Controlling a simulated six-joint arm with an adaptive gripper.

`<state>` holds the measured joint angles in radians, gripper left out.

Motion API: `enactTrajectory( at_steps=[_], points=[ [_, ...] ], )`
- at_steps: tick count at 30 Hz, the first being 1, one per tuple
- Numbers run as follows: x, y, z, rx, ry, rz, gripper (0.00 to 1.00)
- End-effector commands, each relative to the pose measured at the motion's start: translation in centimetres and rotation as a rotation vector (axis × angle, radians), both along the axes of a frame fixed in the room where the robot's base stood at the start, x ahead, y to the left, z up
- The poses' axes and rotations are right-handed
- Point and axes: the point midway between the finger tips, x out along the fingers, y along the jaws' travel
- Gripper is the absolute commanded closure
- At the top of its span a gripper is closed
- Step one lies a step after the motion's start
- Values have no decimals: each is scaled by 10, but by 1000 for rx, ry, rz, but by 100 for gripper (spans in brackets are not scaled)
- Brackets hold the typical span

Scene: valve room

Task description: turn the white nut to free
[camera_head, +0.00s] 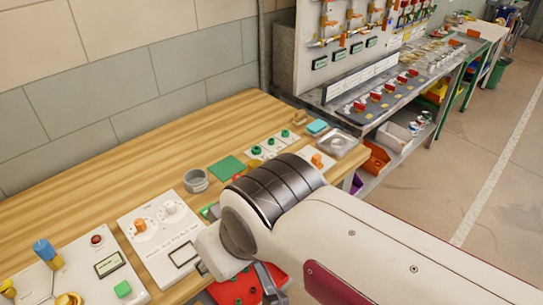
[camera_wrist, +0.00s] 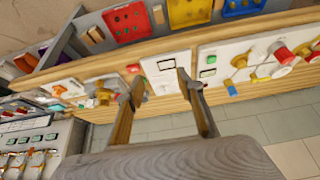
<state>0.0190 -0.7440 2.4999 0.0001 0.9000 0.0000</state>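A white panel (camera_head: 160,240) lies on the wooden bench in the head view, with a small display on its near part. It carries an orange piece (camera_head: 140,226) and, to the right, a white nut (camera_head: 170,208), each on a round dial. My gripper (camera_wrist: 159,76) is open and empty in the wrist view, its two fingers apart. A white panel with a display (camera_wrist: 167,64) shows between and beyond the fingertips. I cannot make out the white nut clearly in that view. In the head view my arm hides most of the gripper, which is right of the panel.
A grey cup (camera_head: 196,181) and a green plate (camera_head: 226,168) are on the wooden bench (camera_head: 90,180). A panel with a blue-topped handle (camera_head: 46,252) and a green button is at left. A red bin (camera_head: 236,288) is below the front edge. The bench's back left is clear.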

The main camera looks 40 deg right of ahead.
Motion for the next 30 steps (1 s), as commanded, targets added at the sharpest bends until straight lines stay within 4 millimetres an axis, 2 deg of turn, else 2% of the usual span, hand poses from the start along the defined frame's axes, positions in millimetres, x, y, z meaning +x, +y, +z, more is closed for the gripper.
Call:
enactTrajectory(
  at_steps=[11, 20, 30],
  points=[
    [16, -32, -21, 8, 124, -128, 63],
    [46, -69, -27, 15, 190, -240, 63],
    [84, -123, -36, 27, 234, -375, 63]
  ],
)
